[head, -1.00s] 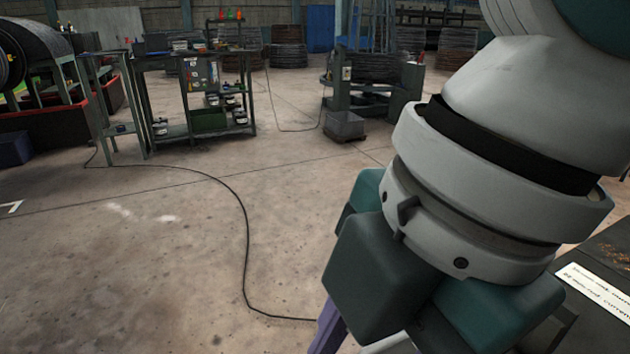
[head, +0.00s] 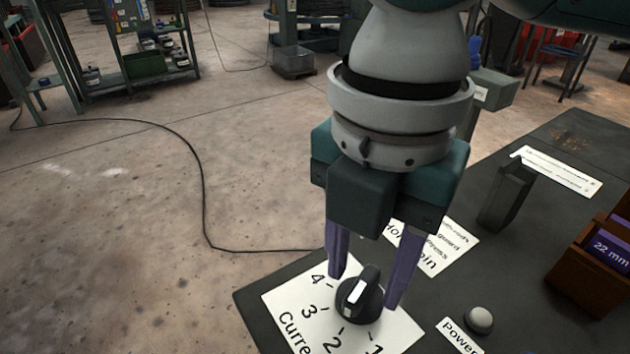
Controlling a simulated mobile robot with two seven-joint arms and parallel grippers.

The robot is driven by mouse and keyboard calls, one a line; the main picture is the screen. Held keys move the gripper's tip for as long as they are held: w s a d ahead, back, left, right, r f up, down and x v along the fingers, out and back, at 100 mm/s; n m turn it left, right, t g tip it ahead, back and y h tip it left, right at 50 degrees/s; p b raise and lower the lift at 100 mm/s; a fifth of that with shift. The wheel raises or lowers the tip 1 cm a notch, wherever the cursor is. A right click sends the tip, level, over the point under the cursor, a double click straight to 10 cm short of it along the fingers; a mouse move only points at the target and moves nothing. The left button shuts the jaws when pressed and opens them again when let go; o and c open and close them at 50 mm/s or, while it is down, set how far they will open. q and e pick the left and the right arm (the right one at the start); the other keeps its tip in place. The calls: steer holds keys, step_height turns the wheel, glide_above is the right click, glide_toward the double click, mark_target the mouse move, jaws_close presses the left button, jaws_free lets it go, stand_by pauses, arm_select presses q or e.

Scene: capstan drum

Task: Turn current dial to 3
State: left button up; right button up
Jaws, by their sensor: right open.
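The current dial (head: 371,303) is a round black knob with a raised grip and a white mark. It sits on a white label plate (head: 290,292) with the numbers 4, 3, 2 and 1 around it. The white mark faces the lower left, toward the side of 2 and 3; I cannot tell exactly which number it meets. My right gripper (head: 366,291) is open, pointing down, with one purple finger at each side of the dial. I cannot tell whether the fingers touch it. My left gripper is not in view.
The dark bench top (head: 263,303) also carries a round power button (head: 479,320), a dark upright block (head: 506,196), a brown box (head: 588,262) with a "22 mm" tag, and a paper label (head: 556,171). A black cable (head: 203,190) lies on the open floor to the left.

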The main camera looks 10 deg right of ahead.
steer(key=shift+f, duration=0.4)
jaws_close()
stand_by(0.4)
